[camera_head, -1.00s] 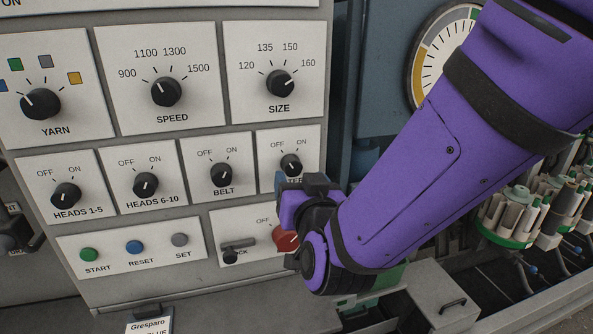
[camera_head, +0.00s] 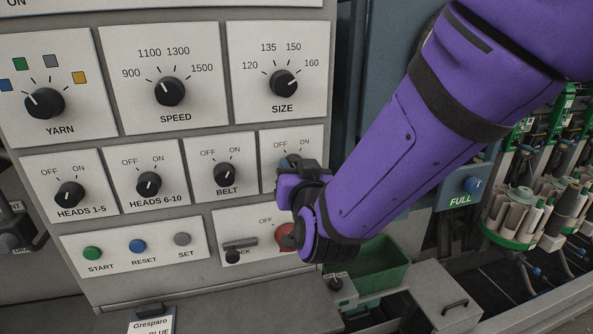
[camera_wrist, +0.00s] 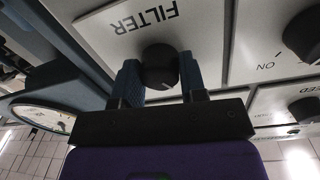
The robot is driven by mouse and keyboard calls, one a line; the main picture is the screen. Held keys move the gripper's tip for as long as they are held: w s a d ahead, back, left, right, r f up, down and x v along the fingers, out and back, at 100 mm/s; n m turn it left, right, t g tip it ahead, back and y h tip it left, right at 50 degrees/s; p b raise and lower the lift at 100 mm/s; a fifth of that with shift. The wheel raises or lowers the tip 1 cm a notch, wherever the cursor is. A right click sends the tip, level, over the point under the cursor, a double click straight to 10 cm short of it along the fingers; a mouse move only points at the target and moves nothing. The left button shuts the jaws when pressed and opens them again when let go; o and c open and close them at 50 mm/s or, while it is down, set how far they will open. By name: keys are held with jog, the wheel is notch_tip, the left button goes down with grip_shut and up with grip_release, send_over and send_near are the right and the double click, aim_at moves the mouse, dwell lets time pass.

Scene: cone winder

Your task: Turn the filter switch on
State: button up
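The filter switch is a round black knob (camera_wrist: 159,66) on a pale panel marked FILTER, which appears upside down in the wrist view. Its light pointer mark tilts to the lower right there, which is the OFF side; its own OFF and ON labels are hidden in that view. In the head view those labels show above my gripper (camera_head: 285,168), which covers most of the knob. In the wrist view my gripper (camera_wrist: 160,75) has one blue finger on each side of the knob, very close to it. Whether they touch or press it is unclear.
The BELT knob (camera_head: 227,174) is left of the filter panel and the SIZE knob (camera_head: 284,83) above it. A red knob (camera_head: 286,236) sits just below my gripper, partly hidden by my arm. A green bin (camera_head: 375,268) is at lower right.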

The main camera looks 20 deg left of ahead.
jog(key=shift+m, duration=0.3)
jog(key=m, duration=1.1)
jog(key=shift+g, duration=0.3)
dwell(0.5)
jog(key=o, duration=0.9)
jog(key=shift+r, duration=0.1)
jog(key=v, duration=1)
jog(key=shift+s+d, duration=0.2)
jog(key=shift+s, duration=0.15)
